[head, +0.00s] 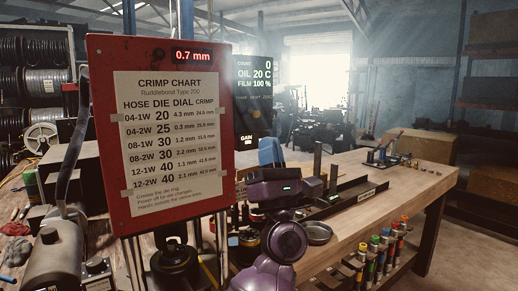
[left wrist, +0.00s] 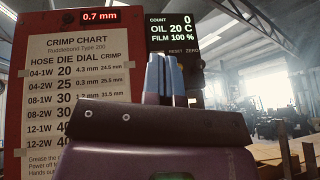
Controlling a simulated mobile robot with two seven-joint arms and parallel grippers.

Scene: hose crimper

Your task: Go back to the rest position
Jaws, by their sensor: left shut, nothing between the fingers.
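My left gripper (head: 271,151) is raised in front of the workbench (head: 375,186), just right of the crimper's red panel (head: 224,125). Its blue fingers point up and are together, with nothing between them. In the left wrist view the shut fingers (left wrist: 163,76) stand in front of the dark display (left wrist: 172,30), apart from the red panel (left wrist: 52,135) at left. My purple left forearm rises from the bottom of the head view and hides part of the bench. My right gripper does not show in either view.
The panel carries a crimp chart (head: 170,130) and a 0.7 mm readout. A dark display (head: 252,85) reads count 0. The bench's right part is mostly clear.

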